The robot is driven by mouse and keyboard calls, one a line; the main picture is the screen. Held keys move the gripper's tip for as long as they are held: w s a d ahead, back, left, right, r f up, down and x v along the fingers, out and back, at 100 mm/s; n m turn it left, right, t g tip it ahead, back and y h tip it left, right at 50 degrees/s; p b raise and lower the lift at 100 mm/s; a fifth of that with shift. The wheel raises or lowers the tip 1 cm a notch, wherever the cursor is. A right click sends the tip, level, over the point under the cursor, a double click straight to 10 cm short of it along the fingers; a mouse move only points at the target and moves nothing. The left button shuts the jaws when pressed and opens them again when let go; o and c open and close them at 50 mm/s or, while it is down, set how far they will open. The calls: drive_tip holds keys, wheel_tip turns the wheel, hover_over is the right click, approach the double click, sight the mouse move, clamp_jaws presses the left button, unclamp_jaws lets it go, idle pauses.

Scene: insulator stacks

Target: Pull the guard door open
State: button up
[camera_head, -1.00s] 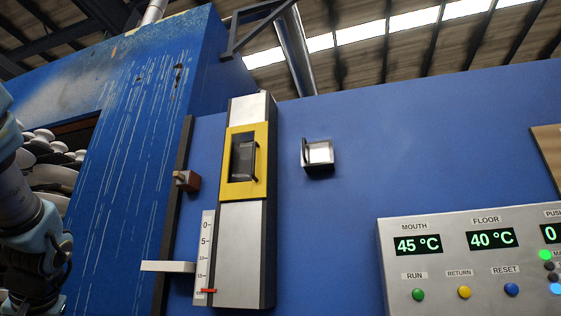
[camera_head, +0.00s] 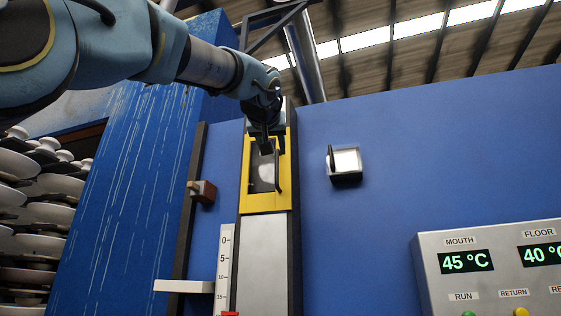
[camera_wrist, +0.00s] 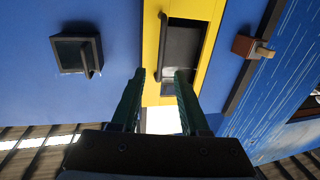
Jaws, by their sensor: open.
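The guard door appears to be the yellow-framed panel (camera_head: 265,204) with a dark window, on the upright metal housing. A dark bar handle (camera_head: 278,172) stands along the right side of its window and looks closed against the housing. In the wrist view, upside down, the yellow frame (camera_wrist: 151,90) and the handle (camera_wrist: 162,46) also show. My gripper (camera_head: 268,148) is at the top of the panel, its arm reaching in from the upper left. In the wrist view my gripper (camera_wrist: 160,73) has its fingers apart and empty, with the handle just beyond the gap between the fingertips.
A small square box with a handle (camera_head: 345,161) sits on the blue wall to the right. A brown block with a knob (camera_head: 203,191) and a white ledge (camera_head: 184,286) are on the left. A control panel (camera_head: 480,288) stands lower right. Stacked insulators (camera_head: 30,220) fill the far left.

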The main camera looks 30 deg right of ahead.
sight(277, 166)
drive_tip(key=p+x, duration=0.3)
drive_tip(key=x, duration=0.5)
drive_tip(key=shift+w, duration=0.2)
clamp_jaws()
idle(1.1)
